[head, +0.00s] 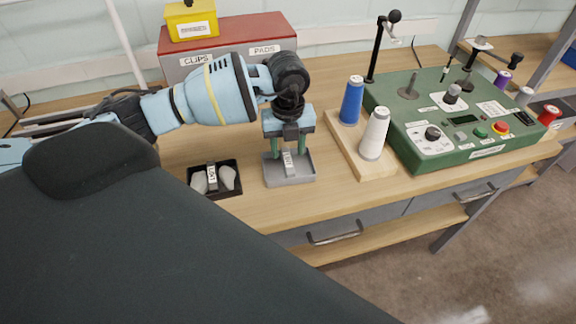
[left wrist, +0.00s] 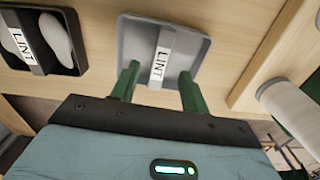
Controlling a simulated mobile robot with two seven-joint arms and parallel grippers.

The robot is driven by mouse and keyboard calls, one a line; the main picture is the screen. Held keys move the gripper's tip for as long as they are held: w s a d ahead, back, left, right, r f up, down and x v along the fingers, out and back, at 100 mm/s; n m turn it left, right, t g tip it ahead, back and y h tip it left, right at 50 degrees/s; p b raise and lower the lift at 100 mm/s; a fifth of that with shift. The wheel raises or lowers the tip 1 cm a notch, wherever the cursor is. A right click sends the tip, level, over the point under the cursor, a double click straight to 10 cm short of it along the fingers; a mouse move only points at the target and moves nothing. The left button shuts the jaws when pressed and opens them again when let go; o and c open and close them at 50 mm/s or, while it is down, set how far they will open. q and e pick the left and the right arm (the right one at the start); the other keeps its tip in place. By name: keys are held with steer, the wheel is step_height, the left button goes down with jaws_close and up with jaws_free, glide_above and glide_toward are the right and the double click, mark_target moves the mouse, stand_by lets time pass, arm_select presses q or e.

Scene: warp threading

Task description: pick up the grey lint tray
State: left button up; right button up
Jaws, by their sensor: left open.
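The grey lint tray (head: 290,180) sits on the wooden bench below my left gripper in the head view. It is shallow, looks empty and has a raised handle with a LINT label across its middle; it also shows in the left wrist view (left wrist: 134,40). My left gripper (head: 288,151) points down over the tray, its two green fingers apart on either side of the labelled handle. It also shows in the left wrist view (left wrist: 158,75). I cannot tell whether the fingers touch the handle. My right gripper is in neither view.
A black LINT tray (head: 206,192) holding pale lumps stands just left. To the right, a wooden board (head: 377,172) bears a blue spool (head: 351,101) and a white spool (head: 375,134), beside a green control box (head: 470,152). A red-topped box (head: 226,35) stands behind.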

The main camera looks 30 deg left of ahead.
mark_target(288, 160)
arm_select(q)
steer(key=shift+f, duration=2.6)
steer(key=shift+c, duration=0.3)
jaws_close()
